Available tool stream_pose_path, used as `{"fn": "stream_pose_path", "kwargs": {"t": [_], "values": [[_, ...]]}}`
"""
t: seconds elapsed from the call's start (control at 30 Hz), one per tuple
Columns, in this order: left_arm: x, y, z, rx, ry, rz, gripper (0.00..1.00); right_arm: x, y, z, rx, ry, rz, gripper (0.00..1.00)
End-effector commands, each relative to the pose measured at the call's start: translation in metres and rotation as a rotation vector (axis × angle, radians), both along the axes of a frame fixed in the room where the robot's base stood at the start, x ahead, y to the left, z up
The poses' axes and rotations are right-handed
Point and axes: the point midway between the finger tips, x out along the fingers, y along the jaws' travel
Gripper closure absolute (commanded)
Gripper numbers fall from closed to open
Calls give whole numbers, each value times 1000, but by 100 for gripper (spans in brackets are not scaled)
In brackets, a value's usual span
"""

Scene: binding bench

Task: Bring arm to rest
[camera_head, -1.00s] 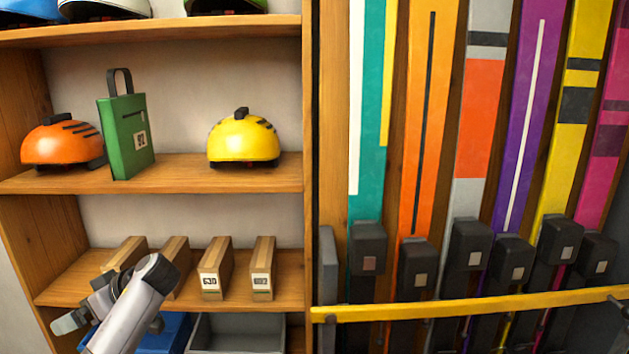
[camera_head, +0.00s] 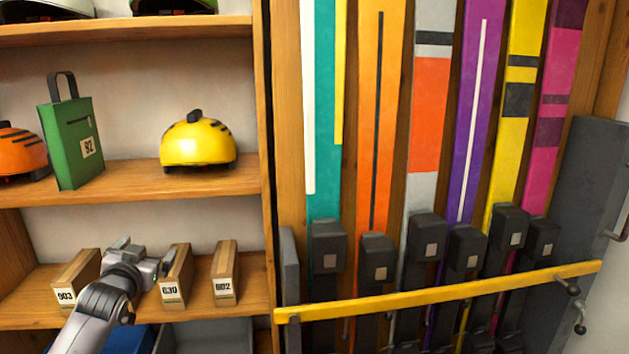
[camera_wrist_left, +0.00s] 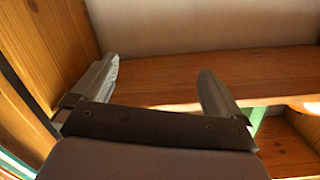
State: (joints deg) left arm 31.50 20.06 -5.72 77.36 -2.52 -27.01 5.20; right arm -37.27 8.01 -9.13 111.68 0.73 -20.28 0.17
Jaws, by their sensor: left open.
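My left arm comes in from the lower left in the head view. Its gripper (camera_head: 146,264) is in front of the shelf with the narrow wooden boxes, beside the box labelled 630 (camera_head: 177,277). Whether it touches the box cannot be told. In the left wrist view the two fingers (camera_wrist_left: 158,78) are spread wide, with nothing between them; a wooden shelf board and a pale wall lie beyond. My right gripper is not in view.
Boxes 903 (camera_head: 75,284) and 602 (camera_head: 225,274) stand near the gripper. Above are a green bag (camera_head: 72,140), an orange helmet (camera_head: 20,152) and a yellow helmet (camera_head: 197,143). A yellow bar (camera_head: 440,293) crosses the ski rack on the right.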

Motion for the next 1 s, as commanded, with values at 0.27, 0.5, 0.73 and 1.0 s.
{"fn": "stream_pose_path", "kwargs": {"t": [0.27, 0.5, 0.73, 1.0], "values": [[-33, -44, -55, 20, -2, -118, 0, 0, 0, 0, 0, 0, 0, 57], [-108, -88, -149, -37, 139, -183, 0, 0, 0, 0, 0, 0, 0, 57], [-205, -130, -222, -118, 285, -231, 0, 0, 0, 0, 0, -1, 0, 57], [-321, -168, -268, -223, 439, -251, 0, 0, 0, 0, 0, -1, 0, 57]]}}
